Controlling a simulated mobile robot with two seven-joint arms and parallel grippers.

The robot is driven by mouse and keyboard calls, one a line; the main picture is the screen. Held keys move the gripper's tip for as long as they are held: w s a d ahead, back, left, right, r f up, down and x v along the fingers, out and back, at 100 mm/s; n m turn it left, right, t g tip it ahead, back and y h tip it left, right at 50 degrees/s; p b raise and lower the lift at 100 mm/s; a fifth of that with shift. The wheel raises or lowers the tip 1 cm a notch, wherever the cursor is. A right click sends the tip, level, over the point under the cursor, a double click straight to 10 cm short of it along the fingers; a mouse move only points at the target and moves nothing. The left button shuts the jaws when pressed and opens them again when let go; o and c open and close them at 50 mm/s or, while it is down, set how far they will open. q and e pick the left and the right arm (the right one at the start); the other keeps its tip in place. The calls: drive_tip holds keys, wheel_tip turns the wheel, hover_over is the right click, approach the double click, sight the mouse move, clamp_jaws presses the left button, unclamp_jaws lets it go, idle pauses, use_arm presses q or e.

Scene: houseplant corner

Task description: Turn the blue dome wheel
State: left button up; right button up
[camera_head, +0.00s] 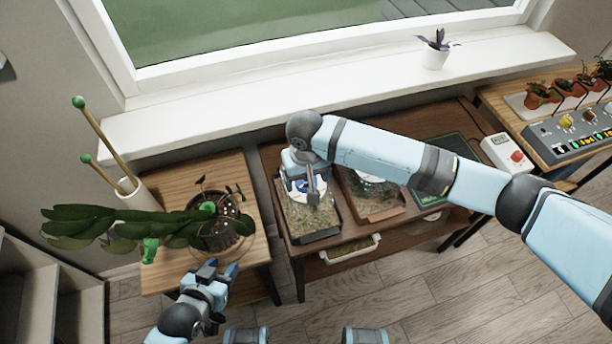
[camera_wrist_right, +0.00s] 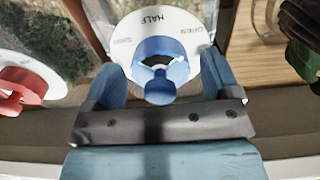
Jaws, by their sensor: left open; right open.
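The blue dome wheel (camera_wrist_right: 158,92) shows close up in the right wrist view, on a white dial (camera_wrist_right: 135,28) that reads HALF at its top edge. My right gripper (camera_wrist_right: 161,78) is open, with one finger on either side of the wheel; I cannot tell whether they touch it. In the head view my right gripper (camera_head: 306,180) reaches down over the left dome of the wooden table (camera_head: 265,160), largely covering the wheel. My left gripper (camera_head: 220,272) is open and empty, in front of the plant stand.
A red wheel (camera_wrist_right: 20,88) on another white dial is left in the wrist view. A leafy plant in a dark pot (camera_head: 222,238) stands on the left table (camera_head: 180,182). A tray (camera_head: 350,250) sits below the domes. A control panel (camera_head: 575,135) is far right.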

drive_tip(key=shift+c, duration=0.2)
drive_tip(key=c, duration=0.9)
drive_tip(key=n+p, duration=0.1)
drive_tip(key=p, duration=0.2)
drive_tip(key=shift+r+n, duration=0.2)
drive_tip(key=shift+n, duration=0.2)
drive_tip(key=shift+n+p, duration=0.7)
drive_tip(key=shift+p, duration=0.25)
drive_tip(key=shift+n+p, duration=0.85)
drive_tip(key=shift+n, duration=0.05)
drive_tip(key=n+p, duration=0.2)
drive_tip(key=n, duration=0.1)
drive_tip(key=shift+f+n, duration=0.1)
drive_tip(key=shift+n, duration=0.2)
drive_tip(key=shift+f+n+p, duration=0.1)
drive_tip(key=shift+n+p, duration=0.4)
drive_tip(key=shift+n, duration=0.1)
drive_tip(key=o, duration=0.9)
